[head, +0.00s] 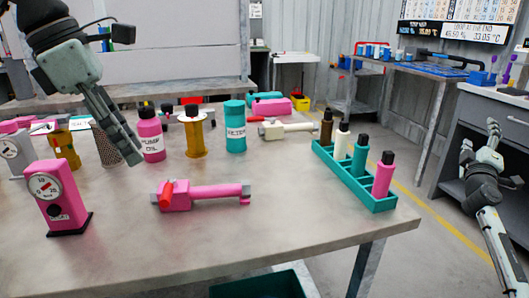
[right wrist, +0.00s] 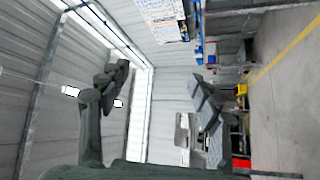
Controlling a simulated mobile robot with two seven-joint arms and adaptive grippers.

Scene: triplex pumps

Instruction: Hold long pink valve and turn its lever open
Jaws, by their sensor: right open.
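The long pink valve (head: 212,193) lies on the grey table near its front middle. Its red lever (head: 166,194) is at the left end, on the thick pink body; a grey tip is at the right end. My left gripper (head: 137,158) hangs from the upper left, fingers pointing down and right, above and left of the valve and apart from it. Its fingers overlap in the view, so their gap cannot be judged. My right gripper (head: 494,135) is far right, away from the table; it also shows open and empty in the right wrist view (right wrist: 155,88).
A pink gauge (head: 62,200) stands left of the valve. Behind are a pink bottle (head: 151,142), a yellow spool (head: 195,138), a teal bottle (head: 235,135) and a cream valve (head: 287,130). A teal rack (head: 378,204) holds several bottles at right. The front table surface is clear.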

